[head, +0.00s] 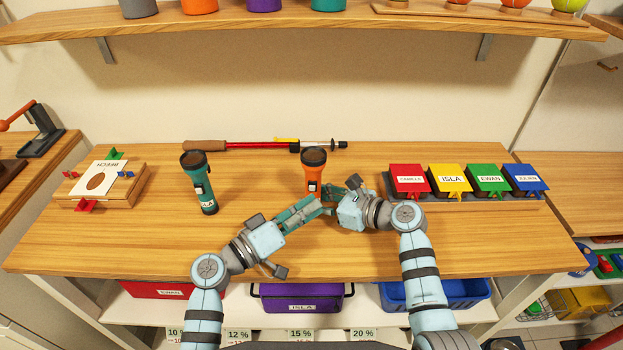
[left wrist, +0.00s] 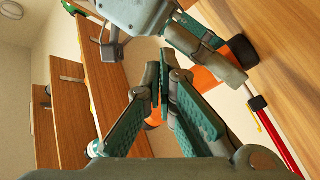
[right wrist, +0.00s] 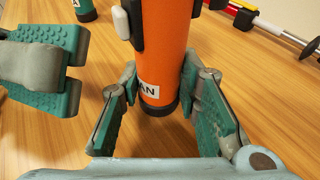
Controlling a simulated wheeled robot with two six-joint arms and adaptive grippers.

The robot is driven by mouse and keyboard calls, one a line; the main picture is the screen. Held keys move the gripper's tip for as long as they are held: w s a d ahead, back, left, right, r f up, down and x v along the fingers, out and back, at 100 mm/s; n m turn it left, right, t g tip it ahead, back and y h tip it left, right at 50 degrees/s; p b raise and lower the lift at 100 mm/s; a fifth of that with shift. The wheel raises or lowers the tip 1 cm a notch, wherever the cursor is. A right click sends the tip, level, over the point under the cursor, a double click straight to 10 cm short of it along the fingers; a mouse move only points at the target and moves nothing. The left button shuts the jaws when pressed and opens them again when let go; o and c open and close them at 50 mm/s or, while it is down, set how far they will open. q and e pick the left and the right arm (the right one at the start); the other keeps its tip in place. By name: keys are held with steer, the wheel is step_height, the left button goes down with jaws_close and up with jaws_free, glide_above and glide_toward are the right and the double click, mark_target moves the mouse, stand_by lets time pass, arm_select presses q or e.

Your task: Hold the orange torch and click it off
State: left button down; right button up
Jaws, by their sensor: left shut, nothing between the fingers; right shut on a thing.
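The orange torch (head: 312,174) stands upright, its dark head at the top. My right gripper (head: 327,200) is shut around its body; in the right wrist view a finger lies on each side of the torch (right wrist: 165,60). A grey switch (right wrist: 121,23) on a black plate faces left there, above a white label ending in "AN". I cannot tell whether the base touches the table. My left gripper (head: 312,208) is shut and empty, just in front of the torch; it also shows beside the torch in the right wrist view (right wrist: 50,75). In the left wrist view my right gripper partly hides the torch (left wrist: 205,78).
A teal torch (head: 205,185) stands to the left on the wooden table (head: 300,258). A red-shafted tool (head: 262,145) lies along the back. Coloured, labelled boxes (head: 450,180) stand right, and a wooden board with a card (head: 100,185) lies left. The front middle is clear.

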arm_select(q)
steer(key=shift+s, duration=0.1)
steer(key=s, duration=0.5)
steer(key=shift+s+a, duration=0.3)
steer(key=shift+s, duration=0.1)
arm_select(e)
steer(key=o, duration=0.9)
steer(key=shift+o, duration=0.2)
